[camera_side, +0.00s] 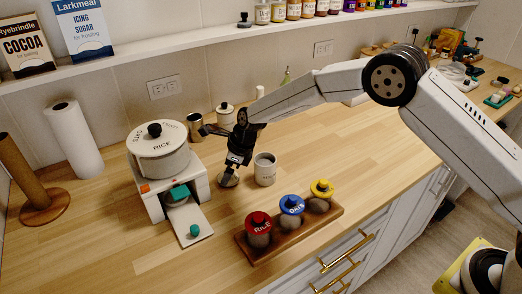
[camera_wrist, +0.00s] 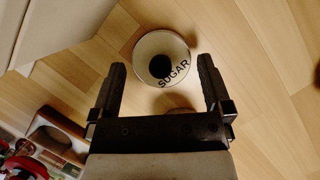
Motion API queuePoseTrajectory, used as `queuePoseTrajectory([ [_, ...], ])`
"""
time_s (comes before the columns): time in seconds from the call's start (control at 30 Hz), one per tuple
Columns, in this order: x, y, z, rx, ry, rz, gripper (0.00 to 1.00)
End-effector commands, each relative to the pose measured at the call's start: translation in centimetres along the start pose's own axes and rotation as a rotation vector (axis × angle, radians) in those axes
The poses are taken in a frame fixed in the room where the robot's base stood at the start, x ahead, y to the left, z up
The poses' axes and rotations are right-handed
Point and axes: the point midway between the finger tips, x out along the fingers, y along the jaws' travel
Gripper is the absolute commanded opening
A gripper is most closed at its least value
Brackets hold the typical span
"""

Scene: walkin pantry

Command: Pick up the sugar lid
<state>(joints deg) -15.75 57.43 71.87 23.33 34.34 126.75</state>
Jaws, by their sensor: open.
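The sugar lid (camera_wrist: 150,45) is a pale round disc with a dark knob and the word SUGAR. In the wrist view it lies on the wood counter, knob towards the camera. In the side view the lid (camera_side: 228,181) sits on the counter just below my gripper (camera_side: 234,166), left of an open pale canister (camera_side: 265,170). In the wrist view my gripper (camera_wrist: 162,72) is open, with one finger either side of the lid and nothing held. Both fingers look apart from the lid; the exact height gap is hard to tell.
A rice dispenser (camera_side: 160,165) stands to the left. A wooden rack (camera_side: 290,232) with red, blue and yellow lidded jars lies in front. A lidded canister (camera_side: 226,116) and a metal tin (camera_side: 195,127) stand behind. Bare counter lies between lid and rack.

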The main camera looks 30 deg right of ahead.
Motion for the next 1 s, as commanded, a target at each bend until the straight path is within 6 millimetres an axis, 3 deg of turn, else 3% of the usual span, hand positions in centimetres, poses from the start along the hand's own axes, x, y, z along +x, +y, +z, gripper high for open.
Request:
queuePoseTrajectory([
  [0.2, 1.6, 0.0, 0.0, 0.000, 0.000, 0.000, 1.00],
  [0.77, 1.8, 0.0, 0.0, 0.000, 0.000, 0.000, 1.00],
  [0.97, 1.8, 0.0, 0.0, 0.000, 0.000, 0.000, 0.40],
  [1.0, 1.8, 0.0, 0.0, 0.000, 0.000, 0.000, 0.36],
])
